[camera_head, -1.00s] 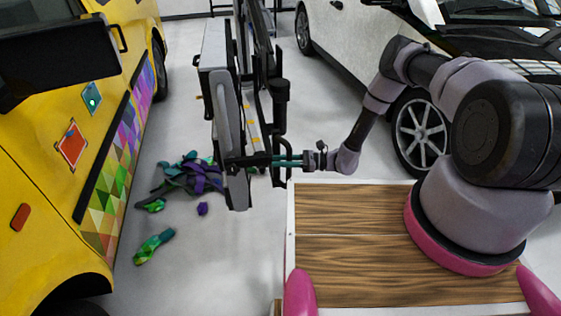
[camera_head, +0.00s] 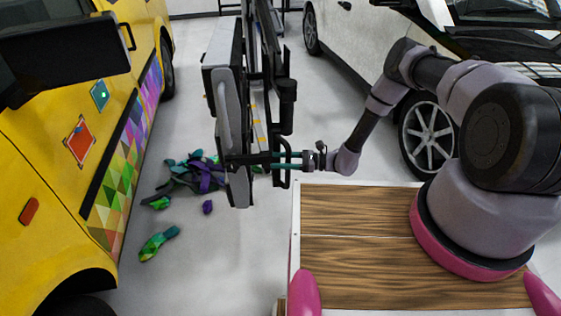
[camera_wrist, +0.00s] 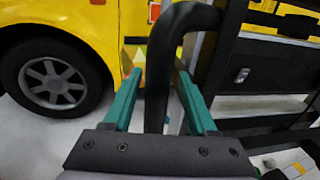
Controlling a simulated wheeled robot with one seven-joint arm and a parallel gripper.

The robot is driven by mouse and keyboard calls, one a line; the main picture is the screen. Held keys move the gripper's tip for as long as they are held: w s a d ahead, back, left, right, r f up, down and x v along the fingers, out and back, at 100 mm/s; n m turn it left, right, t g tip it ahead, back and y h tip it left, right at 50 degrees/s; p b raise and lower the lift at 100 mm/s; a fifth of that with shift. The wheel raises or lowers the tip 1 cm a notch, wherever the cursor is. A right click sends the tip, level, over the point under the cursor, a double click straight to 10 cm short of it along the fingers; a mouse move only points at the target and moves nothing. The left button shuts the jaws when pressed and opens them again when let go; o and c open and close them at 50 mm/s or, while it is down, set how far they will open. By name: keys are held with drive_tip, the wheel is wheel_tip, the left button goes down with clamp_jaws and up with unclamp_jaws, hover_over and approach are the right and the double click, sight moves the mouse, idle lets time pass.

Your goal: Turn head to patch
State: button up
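A yellow vehicle (camera_head: 45,165) stands at the left of the head view. My gripper (camera_head: 277,160) is at the black and grey upright rack in the middle, away from the patches. In the wrist view, the teal fingers of my gripper (camera_wrist: 158,75) stand apart on either side of a black curved bar (camera_wrist: 157,90). Gaps show beside the bar, though contact at the tips is hard to judge.
The tall rack (camera_head: 228,130) stands between my arm and the yellow vehicle. Crumpled coloured scraps (camera_head: 195,175) lie on the grey floor, with another piece (camera_head: 158,243) nearer. A white car (camera_head: 375,60) stands at the right. A wood-topped surface (camera_head: 350,265) is in front.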

drive_tip(key=d, duration=1)
drive_tip(key=shift+d, duration=0.4)
idle(0.4)
drive_tip(key=w+d+r+n+g+h, duration=0.1)
drive_tip(key=d+r+n+h, duration=0.2)
drive_tip(key=r, duration=0.8)
drive_tip(key=d+r+n+g+h, duration=0.1)
drive_tip(key=d+r+n+h, duration=0.2)
drive_tip(key=r, duration=0.8)
drive_tip(key=w+d+r+n+g+h, duration=0.1)
drive_tip(key=d+r+n+h, duration=0.2)
drive_tip(key=r, duration=0.9)
drive_tip(key=s+d+r+n+t+h, duration=0.1)
drive_tip(key=s+d+r+t+h, duration=0.1)
drive_tip(key=s+r, duration=0.5)
drive_tip(key=s+d+r+n+t+h, duration=0.2)
drive_tip(key=s+d+r+t, duration=0.2)
drive_tip(key=s+r, duration=0.3)
drive_tip(key=s+d+r+n+t+h, duration=0.1)
drive_tip(key=s+d+r+t+h, duration=0.2)
drive_tip(key=s+r, duration=0.4)
wheel_tip(320, 180, up, 3)
drive_tip(key=shift+d+r+n+t, duration=0.2)
drive_tip(key=shift+d+n+t, duration=0.1)
drive_tip(key=shift+t, duration=0.5)
